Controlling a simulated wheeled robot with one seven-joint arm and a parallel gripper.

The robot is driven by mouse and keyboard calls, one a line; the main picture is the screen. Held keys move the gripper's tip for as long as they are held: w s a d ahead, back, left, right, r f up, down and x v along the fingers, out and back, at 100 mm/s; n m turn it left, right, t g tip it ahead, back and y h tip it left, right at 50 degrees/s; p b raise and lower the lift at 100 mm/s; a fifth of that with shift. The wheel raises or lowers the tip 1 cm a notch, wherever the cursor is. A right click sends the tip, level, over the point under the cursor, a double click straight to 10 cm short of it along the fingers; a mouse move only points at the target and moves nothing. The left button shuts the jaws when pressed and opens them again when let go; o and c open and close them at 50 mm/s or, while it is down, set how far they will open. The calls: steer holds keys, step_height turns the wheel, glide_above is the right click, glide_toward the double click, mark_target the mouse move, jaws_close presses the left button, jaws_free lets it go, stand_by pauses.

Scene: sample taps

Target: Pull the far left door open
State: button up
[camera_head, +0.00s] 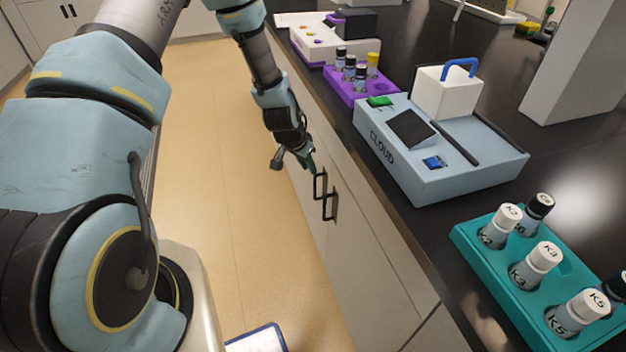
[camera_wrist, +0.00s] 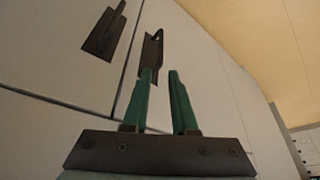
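The far left door (camera_head: 303,193) is a pale cabinet door under the dark counter, and it looks closed. Its dark bar handle (camera_head: 318,187) is beside my gripper (camera_head: 309,163). In the wrist view, the door (camera_wrist: 215,85) fills the right side, and the handle (camera_wrist: 153,50) is just ahead of my gripper (camera_wrist: 160,76). The two green fingers are apart, with the handle's near end close to the left fingertip. I cannot tell whether they touch. A seam separates this door from its neighbour.
The neighbouring door's handle (camera_head: 330,205) is close by; it also shows in the wrist view (camera_wrist: 104,36). The counter above holds a pale blue device (camera_head: 440,170), a purple rack (camera_head: 345,88) and a teal vial rack (camera_head: 500,270).

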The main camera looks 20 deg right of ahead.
steer(key=p, duration=0.2)
glide_above(315, 196)
steer(key=f, duration=0.9)
steer(key=shift+w+d, duration=0.15)
steer(key=shift+w, duration=0.1)
steer(key=shift+r, duration=0.1)
jaws_close()
steer(key=shift+w, duration=0.15)
stand_by(0.5)
